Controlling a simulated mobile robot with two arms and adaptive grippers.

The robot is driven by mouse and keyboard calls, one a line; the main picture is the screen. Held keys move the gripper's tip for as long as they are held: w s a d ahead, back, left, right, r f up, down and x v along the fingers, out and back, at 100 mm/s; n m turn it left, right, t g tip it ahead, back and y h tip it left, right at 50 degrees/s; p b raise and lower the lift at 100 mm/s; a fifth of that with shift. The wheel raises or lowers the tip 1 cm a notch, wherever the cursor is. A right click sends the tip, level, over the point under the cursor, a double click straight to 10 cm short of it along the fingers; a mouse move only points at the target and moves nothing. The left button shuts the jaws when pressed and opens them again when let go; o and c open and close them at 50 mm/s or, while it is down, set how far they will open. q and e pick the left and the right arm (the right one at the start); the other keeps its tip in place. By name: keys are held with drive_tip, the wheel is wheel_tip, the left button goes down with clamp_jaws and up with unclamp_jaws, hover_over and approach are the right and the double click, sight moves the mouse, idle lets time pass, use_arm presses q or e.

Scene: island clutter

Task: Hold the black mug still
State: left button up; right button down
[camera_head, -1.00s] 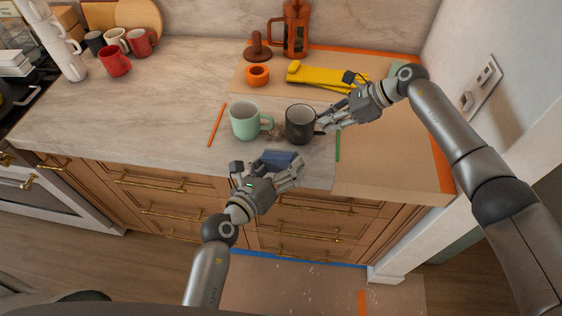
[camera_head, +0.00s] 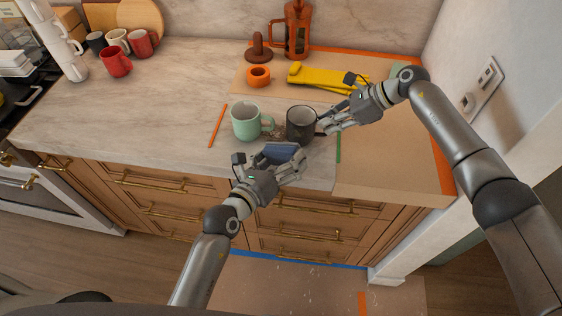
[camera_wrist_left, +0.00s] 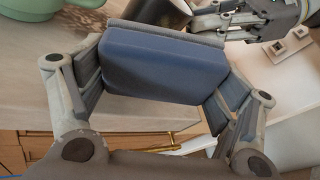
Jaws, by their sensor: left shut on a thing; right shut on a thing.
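The black mug (camera_head: 300,124) stands upright on the counter, right of the mint green mug (camera_head: 246,122). My right gripper (camera_head: 326,124) is shut on the black mug at its right side, by the handle; the fingers hide part of that side. My left gripper (camera_head: 283,162) is shut on a blue block (camera_head: 279,152), held near the counter's front edge, just in front of the two mugs. The left wrist view shows the blue block (camera_wrist_left: 165,60) clamped between both fingers, with the green mug (camera_wrist_left: 38,18) at top left and my right gripper at top right.
An orange stick (camera_head: 217,126) lies left of the green mug, and a green strip (camera_head: 338,148) lies right of the black mug. The counter's left half is mostly clear.

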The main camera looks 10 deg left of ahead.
use_arm(q)
drive_tip(key=w, duration=0.4)
drive_tip(key=shift+w+d, duration=0.15)
use_arm(e)
drive_tip(key=shift+f, duration=0.1)
use_arm(q)
drive_tip(key=shift+w+d, duration=0.25)
drive_tip(key=d, duration=0.3)
drive_tip(key=shift+s, duration=0.2)
drive_tip(key=shift+w+a, duration=0.15)
drive_tip(key=shift+a, duration=1.55)
drive_tip(key=shift+w, duration=0.55)
drive_tip(key=shift+s+d+r, duration=0.1)
drive_tip(key=shift+s+d, duration=0.1)
drive_tip(key=shift+d, duration=1.75)
use_arm(e)
drive_tip(key=shift+s+a, duration=0.1)
drive_tip(key=shift+s, duration=0.05)
